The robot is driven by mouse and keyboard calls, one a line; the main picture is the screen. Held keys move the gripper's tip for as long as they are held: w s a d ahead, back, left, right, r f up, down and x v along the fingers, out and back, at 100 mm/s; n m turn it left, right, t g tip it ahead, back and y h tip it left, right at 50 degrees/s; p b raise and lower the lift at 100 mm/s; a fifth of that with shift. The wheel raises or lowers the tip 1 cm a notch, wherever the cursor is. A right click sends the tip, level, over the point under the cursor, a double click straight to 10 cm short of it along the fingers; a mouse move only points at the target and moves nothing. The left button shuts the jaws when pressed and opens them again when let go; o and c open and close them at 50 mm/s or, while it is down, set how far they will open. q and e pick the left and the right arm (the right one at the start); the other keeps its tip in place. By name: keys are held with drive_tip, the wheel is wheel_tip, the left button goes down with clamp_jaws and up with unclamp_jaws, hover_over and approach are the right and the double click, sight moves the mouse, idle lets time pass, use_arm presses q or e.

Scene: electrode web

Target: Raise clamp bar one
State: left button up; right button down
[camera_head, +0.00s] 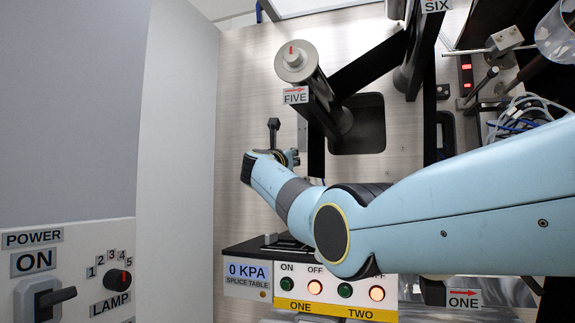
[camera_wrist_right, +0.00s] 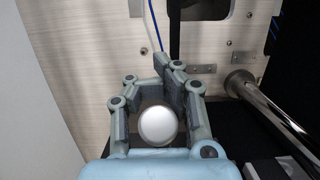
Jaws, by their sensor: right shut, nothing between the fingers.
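My right arm crosses the head view from the right, and its gripper (camera_head: 290,157) is in front of the metal back panel. In the right wrist view the gripper (camera_wrist_right: 168,68) has its fingertips together with nothing between them. A pale round knob (camera_wrist_right: 157,125) shows between the finger links, nearer the palm; I cannot tell whether it touches them. A shiny metal bar (camera_wrist_right: 275,120) slants beside the gripper on the right; I cannot tell whether it is clamp bar one. A dark upright handle (camera_head: 273,128) stands just beyond the gripper in the head view. My left gripper is not in view.
The splice table panel (camera_head: 247,282) reads 0 KPA and has ON and OFF lamps over a yellow strip (camera_head: 335,308) marked ONE and TWO. A roller post (camera_head: 296,62) labelled FIVE stands above. A grey wall (camera_head: 178,150) closes the left. Cables (camera_head: 520,115) hang at right.

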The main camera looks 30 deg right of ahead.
drive_tip(key=shift+w+d+y, duration=0.4)
drive_tip(key=shift+w+d, duration=0.1)
drive_tip(key=shift+w, duration=0.2)
drive_tip(key=shift+s+a+r, duration=0.15)
drive_tip(key=shift+s+a, duration=0.1)
drive_tip(key=shift+s, duration=0.05)
drive_tip(key=shift+w+d, duration=0.15)
drive_tip(key=shift+d, duration=0.05)
drive_tip(key=shift+a, duration=0.1)
drive_tip(key=c, duration=1)
unclamp_jaws()
